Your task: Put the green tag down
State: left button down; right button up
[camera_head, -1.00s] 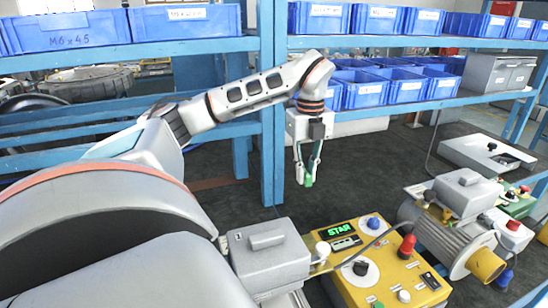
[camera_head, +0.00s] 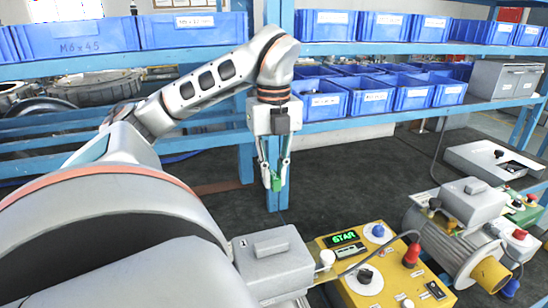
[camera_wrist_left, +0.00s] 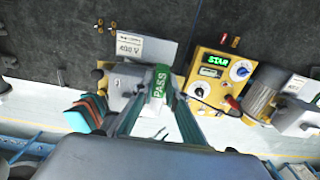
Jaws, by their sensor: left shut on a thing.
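The green tag (camera_head: 277,184) is between the fingertips of my left gripper (camera_head: 275,177), hanging in the air in front of the blue shelf post. In the left wrist view, the tag (camera_wrist_left: 159,84) reads "PASS" and sits between the two fingers of the gripper (camera_wrist_left: 160,99). The gripper is shut on it. The finger pads cover part of the tag. No surface touches the tag in the head view. My right gripper is not in view.
A yellow control box (camera_head: 385,270) with a lit green display stands at the lower right, beside a motor (camera_head: 445,245). A grey box (camera_head: 272,262) stands left of it. Blue bins (camera_head: 365,97) line the shelves behind. A "400 V" plate (camera_wrist_left: 144,47) shows in the wrist view.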

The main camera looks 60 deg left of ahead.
pick_arm(q)
notch_tip(320, 180, down, 2)
jog(key=shift+f, duration=0.25)
notch_tip(320, 180, down, 9)
jog(key=b, duration=0.3)
jog(key=shift+f, duration=0.1)
jog(key=shift+f+b, duration=0.4)
jog(key=shift+f, duration=0.1)
jog(key=shift+f+b, duration=0.65)
jog(key=shift+b, duration=0.1)
notch_tip(320, 180, down, 3)
jog(key=b, duration=0.2)
jog(key=shift+f+b, duration=0.15)
jog(key=shift+b, duration=0.2)
jog(key=shift+f, duration=0.1)
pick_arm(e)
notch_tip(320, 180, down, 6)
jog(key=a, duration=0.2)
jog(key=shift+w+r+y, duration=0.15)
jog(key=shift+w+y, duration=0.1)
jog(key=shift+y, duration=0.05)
